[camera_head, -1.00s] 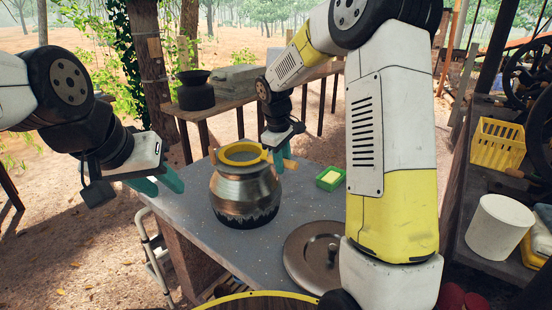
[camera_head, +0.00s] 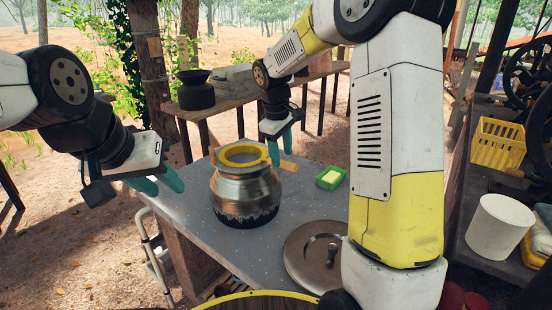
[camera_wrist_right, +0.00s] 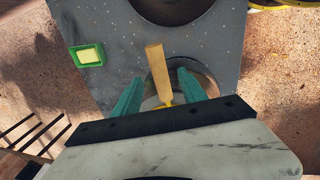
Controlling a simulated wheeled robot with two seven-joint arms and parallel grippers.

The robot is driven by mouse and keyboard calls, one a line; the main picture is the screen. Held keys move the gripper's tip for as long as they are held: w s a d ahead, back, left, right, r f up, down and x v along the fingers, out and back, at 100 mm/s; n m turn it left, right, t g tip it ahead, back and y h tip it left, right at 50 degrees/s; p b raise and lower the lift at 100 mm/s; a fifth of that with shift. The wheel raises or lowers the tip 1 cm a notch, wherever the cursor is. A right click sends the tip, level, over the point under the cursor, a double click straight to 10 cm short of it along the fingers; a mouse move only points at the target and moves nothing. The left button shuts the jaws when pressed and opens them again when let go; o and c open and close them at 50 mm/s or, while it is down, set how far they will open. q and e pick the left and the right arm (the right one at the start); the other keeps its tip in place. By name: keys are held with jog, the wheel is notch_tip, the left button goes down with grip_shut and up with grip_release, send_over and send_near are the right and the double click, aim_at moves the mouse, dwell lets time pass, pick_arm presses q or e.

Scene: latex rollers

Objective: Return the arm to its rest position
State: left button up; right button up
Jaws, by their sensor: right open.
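My right gripper (camera_head: 280,146) is open and empty, above and behind the pot's rim. In the right wrist view its teal fingers (camera_wrist_right: 158,92) are apart, with the wooden handle (camera_wrist_right: 156,70) of the yellow-rimmed strainer showing between and beyond them. The strainer (camera_head: 243,154) lies on the mouth of the metal pot (camera_head: 245,192), its handle pointing right. My left gripper (camera_head: 158,185) hangs at the table's left edge, its teal fingers apart and nothing between them. The elbow of my right arm stands tall at the right of the head view.
A round metal lid (camera_head: 316,262) lies on the grey table (camera_head: 178,208) near the front. A green box with a yellow block (camera_head: 330,178) is right of the pot. A dark pot (camera_head: 195,92) stands on the back bench. A shelf at right holds a yellow basket (camera_head: 496,145) and white container (camera_head: 500,225).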

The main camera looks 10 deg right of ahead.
jog(key=s+d+r+m+t+y, duration=0.2)
jog(key=s+d+r+m, duration=0.15)
jog(key=s+r, duration=0.85)
jog(key=s+f+m+t+y, duration=0.1)
jog(key=s+m, duration=0.4)
jog(key=s, duration=0.9)
jog(key=shift+s+a+f+t+y, duration=0.3)
jog(key=shift+s+f+t, duration=0.05)
jog(key=shift+f+t, duration=0.4)
